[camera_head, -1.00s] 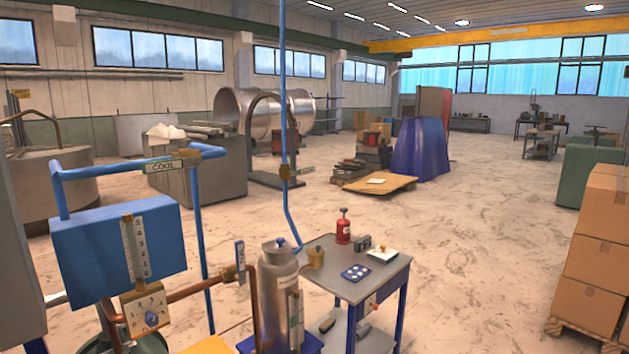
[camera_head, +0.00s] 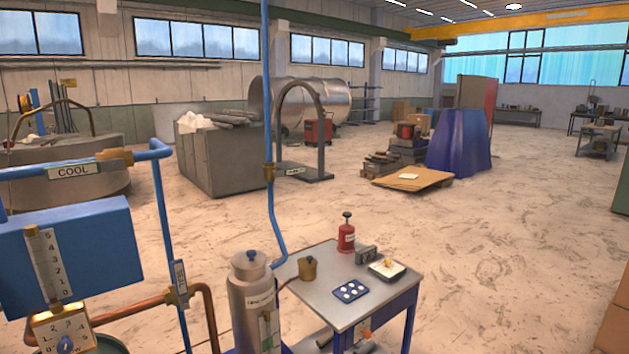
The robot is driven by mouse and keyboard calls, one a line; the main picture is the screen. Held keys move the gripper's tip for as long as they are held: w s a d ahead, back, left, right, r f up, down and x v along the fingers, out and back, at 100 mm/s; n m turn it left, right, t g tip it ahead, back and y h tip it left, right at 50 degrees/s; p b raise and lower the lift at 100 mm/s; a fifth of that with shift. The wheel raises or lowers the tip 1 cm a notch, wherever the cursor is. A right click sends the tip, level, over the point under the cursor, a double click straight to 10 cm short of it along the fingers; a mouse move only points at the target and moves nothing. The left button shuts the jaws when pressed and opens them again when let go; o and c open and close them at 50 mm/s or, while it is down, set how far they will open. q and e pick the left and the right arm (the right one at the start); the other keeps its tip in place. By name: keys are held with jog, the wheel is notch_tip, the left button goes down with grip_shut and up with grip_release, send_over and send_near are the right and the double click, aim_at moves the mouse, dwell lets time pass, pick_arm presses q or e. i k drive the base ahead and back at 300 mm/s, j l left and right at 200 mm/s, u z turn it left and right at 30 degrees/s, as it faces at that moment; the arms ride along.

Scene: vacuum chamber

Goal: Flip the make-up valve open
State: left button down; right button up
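No tag that I can read says make-up, so I cannot tell which fitting is the make-up valve. A blue pipe (camera_head: 276,215) runs down the middle with a brass fitting (camera_head: 268,172) and a small tag (camera_head: 294,171) too small to read. A tag reading COOL (camera_head: 75,170) hangs by a brass fitting (camera_head: 114,155) on the blue pipework at left. A tag reading SEAL (camera_head: 180,277) is on the upright blue pipe. A gauge with a dial (camera_head: 65,330) is below the blue box (camera_head: 80,240). Neither of my grippers is in view.
A metal cylinder (camera_head: 250,300) stands beside a small table (camera_head: 320,275) holding a red bottle (camera_head: 346,235) and a blue tray (camera_head: 350,291). A grey block (camera_head: 220,160), a flat carton (camera_head: 415,179) and a blue cone (camera_head: 460,145) stand beyond. The floor at right (camera_head: 500,260) is clear.

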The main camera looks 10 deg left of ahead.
aim_at(301, 169)
jog(key=i+l, duration=0.25)
jog(key=l, duration=0.15)
jog(key=i+l, duration=0.3)
jog(key=i+l+u, duration=0.1)
jog(key=i+l, duration=0.15)
jog(key=l, duration=0.2)
jog(key=i+l, duration=0.25)
jog(key=l, duration=0.15)
jog(key=i+l, duration=0.25)
jog(key=l, duration=0.15)
jog(key=i+u, duration=0.05)
